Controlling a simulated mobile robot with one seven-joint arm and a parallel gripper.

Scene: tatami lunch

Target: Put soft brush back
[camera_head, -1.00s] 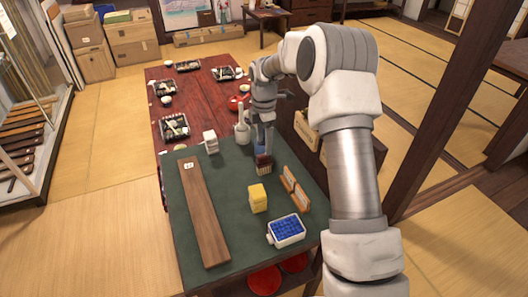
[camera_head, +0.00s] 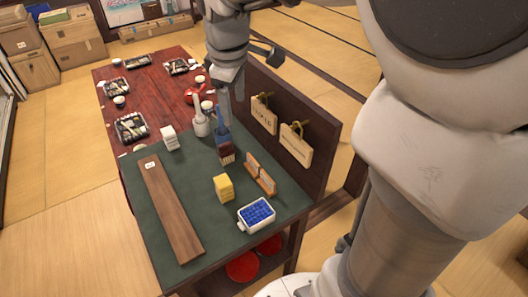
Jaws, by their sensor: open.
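A brush (camera_head: 226,153) with a blue upper part and dark reddish-brown lower part stands upright at the far right of the green-topped table (camera_head: 198,215). It looks like the soft brush. My gripper (camera_head: 222,118) points down right above it, open, with its fingers at or just behind the blue part. I cannot tell whether they touch it. A small wooden rack (camera_head: 260,177) stands just in front and to the right of the brush. A white holder (camera_head: 201,122) with a pale upright piece stands behind it to the left.
A yellow block (camera_head: 223,187), a white tray of blue pieces (camera_head: 242,227), a long wooden board (camera_head: 172,212) and a white block (camera_head: 169,138) are on the green top. A dark panel with hanging wooden tags (camera_head: 264,115) edges the right side. Behind is a red table (camera_head: 150,93) with lunch trays.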

